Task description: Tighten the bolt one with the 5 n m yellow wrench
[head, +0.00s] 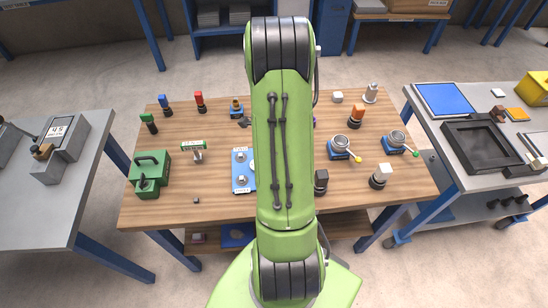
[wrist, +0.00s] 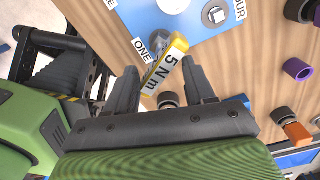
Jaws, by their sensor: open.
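The yellow wrench with a white "5 N m" label (wrist: 163,76) lies between the fingers of my gripper (wrist: 160,70) in the wrist view. My gripper is open, with a finger on either side of the wrench. The yellow end of the wrench is over the blue plate (wrist: 195,28), close to the "ONE" label (wrist: 142,48). A grey round part beside that label is partly covered by the wrench; I cannot tell whether the wrench sits on the bolt. The blue plate also shows in the head view (head: 239,184), partly hidden by my arm.
Another bolt (wrist: 215,15) stands near the "FOUR" label. A purple ring (wrist: 297,69) and an orange-and-black part (wrist: 297,133) are at the right. In the head view, a green case (head: 150,172) and several tools stand on the wooden table (head: 220,212).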

